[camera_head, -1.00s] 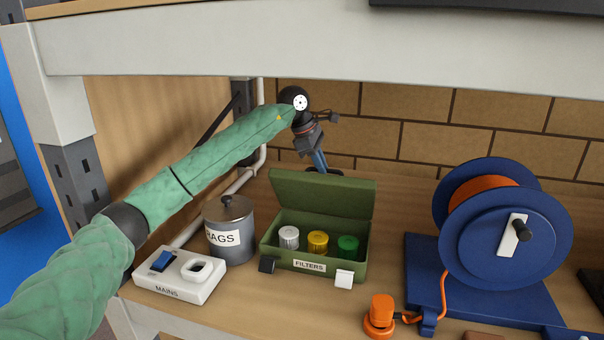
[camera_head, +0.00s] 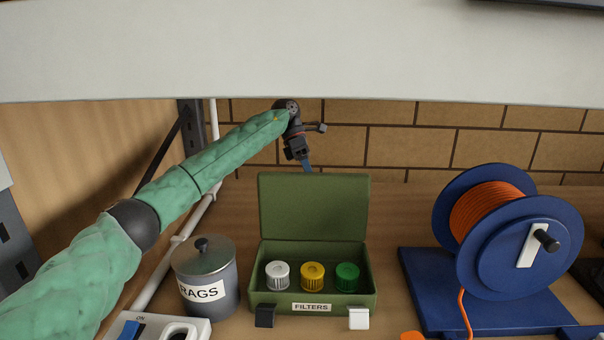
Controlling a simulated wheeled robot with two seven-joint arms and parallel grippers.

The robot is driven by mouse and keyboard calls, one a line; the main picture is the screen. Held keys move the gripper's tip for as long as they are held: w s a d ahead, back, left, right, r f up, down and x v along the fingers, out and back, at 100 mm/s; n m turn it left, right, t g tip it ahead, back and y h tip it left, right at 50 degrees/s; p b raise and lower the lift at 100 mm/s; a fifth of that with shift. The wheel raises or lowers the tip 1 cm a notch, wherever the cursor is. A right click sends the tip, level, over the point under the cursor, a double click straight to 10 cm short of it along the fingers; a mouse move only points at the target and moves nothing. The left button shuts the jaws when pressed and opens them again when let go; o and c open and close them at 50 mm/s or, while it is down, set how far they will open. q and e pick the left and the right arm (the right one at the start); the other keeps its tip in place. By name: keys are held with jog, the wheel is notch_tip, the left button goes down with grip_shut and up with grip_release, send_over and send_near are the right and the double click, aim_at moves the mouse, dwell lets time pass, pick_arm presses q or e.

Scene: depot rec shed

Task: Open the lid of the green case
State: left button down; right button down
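The green case (camera_head: 270,297) stands on the wooden shelf in the head view, labelled FILTERS. Its lid (camera_head: 313,206) stands up, open at the back of the case. A white, a yellow and a green capped filter sit inside. My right gripper is not in view.
A grey RAGS tin (camera_head: 206,275) stands left of the case, with the white MAINS box (camera_head: 150,328) in front of it. A blue reel with orange cable (camera_head: 505,235) stands on the right. A pale beam (camera_head: 300,50) crosses above. A brick wall is behind.

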pick_arm(q)
jog(key=shift+w+f, duration=0.1)
jog(key=shift+f, duration=0.35)
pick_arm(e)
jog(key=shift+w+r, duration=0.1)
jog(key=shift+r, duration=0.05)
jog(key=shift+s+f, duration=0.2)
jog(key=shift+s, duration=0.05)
